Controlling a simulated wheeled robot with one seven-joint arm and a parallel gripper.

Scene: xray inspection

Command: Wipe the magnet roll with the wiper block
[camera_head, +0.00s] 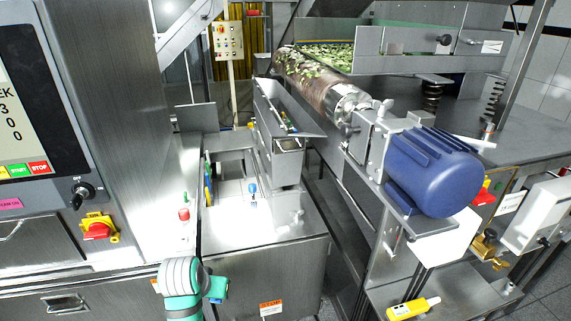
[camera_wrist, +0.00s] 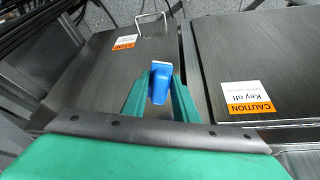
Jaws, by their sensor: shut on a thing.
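The magnet roll (camera_head: 330,88) is a metal cylinder at upper centre in the head view, its bright end towards the blue motor. Leafy green bits lie on its far part and brownish residue shows along it. My gripper (camera_wrist: 161,90) is shut on the wiper block (camera_wrist: 160,82), a blue block with a pale top edge, seen between the green fingers in the wrist view. My teal arm shows at lower left in the head view, well below and apart from the roll. The fingers are not clear in that view.
A blue motor (camera_head: 435,170) stands at the roll's near end. A leaf-filled feed tray (camera_head: 400,60) lies behind the roll. A narrow metal chute (camera_head: 277,150) stands left of it. A control cabinet (camera_head: 110,120) fills the left side. A yellow device (camera_head: 412,308) lies at lower right.

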